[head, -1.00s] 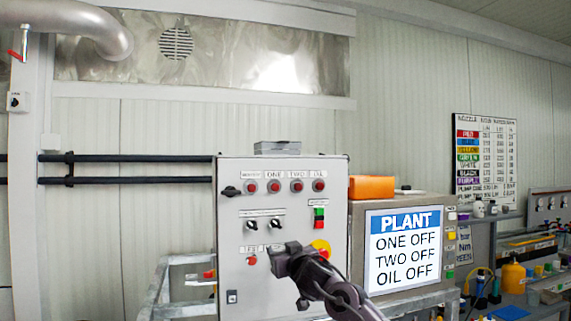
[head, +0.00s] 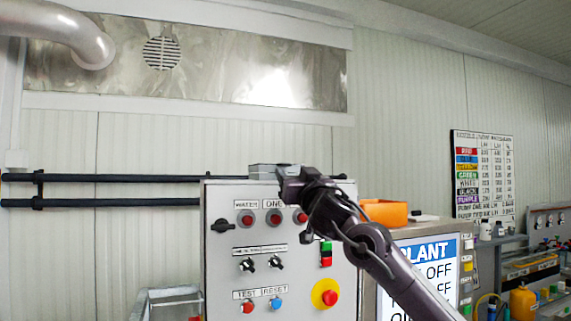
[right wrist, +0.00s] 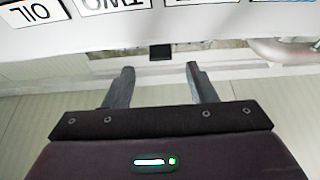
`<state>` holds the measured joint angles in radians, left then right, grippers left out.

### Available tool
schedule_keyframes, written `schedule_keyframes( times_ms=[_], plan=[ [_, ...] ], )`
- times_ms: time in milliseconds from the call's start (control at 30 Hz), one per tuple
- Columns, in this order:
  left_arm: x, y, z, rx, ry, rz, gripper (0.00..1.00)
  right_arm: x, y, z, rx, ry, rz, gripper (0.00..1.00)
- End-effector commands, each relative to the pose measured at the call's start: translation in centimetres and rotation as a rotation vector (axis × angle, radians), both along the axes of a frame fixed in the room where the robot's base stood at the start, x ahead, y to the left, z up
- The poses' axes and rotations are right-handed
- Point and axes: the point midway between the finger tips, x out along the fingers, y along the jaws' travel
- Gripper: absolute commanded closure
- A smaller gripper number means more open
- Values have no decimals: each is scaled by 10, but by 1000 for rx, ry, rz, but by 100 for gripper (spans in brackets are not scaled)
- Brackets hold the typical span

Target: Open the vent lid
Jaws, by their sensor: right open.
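A low grey box or lid (head: 268,170) sits on top of the grey control cabinet (head: 222,272), level and seemingly closed; I cannot tell for sure that it is the vent lid. My right gripper (head: 284,176) is in front of the cabinet's top edge and overlaps the box's right end in the head view. In the right wrist view its two fingers (right wrist: 157,82) are apart with nothing between them. A small black tab (right wrist: 160,52) shows just beyond the fingertips, at the cabinet edge. Contact cannot be told. My left gripper is not in view.
The cabinet front carries lamps, switches and a red-on-yellow stop button (head: 325,297). An orange box (head: 385,213) stands on the cabinet with the plant screen (head: 440,265) at right. A round grille (head: 161,53) is in the metal panel above. Dark pipes (head: 110,178) run along the wall.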

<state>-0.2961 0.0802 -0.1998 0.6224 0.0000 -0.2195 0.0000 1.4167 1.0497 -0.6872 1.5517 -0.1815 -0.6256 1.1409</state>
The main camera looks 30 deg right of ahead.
Motion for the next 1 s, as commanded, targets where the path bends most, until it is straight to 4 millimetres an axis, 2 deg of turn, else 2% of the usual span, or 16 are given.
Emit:
schedule_keyframes(
  times_ms=[33, 133, 267, 433, 667, 767, 1000],
  plan=[
    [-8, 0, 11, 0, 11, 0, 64, 8, -2, 11, 2, -2, 1, 49],
    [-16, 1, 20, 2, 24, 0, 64, 23, -5, 17, 2, -1, 1, 49],
    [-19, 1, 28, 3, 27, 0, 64, 38, -9, 22, 2, -1, 1, 49],
    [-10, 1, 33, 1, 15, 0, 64, 47, -12, 22, 0, -2, 0, 49],
    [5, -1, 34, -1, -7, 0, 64, 48, -12, 21, 0, -2, 0, 49],
    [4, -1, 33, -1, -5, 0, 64, 48, -12, 21, 0, -2, 0, 60],
    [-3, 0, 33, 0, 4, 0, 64, 48, -12, 21, -1, -1, -1, 91]
  ],
)
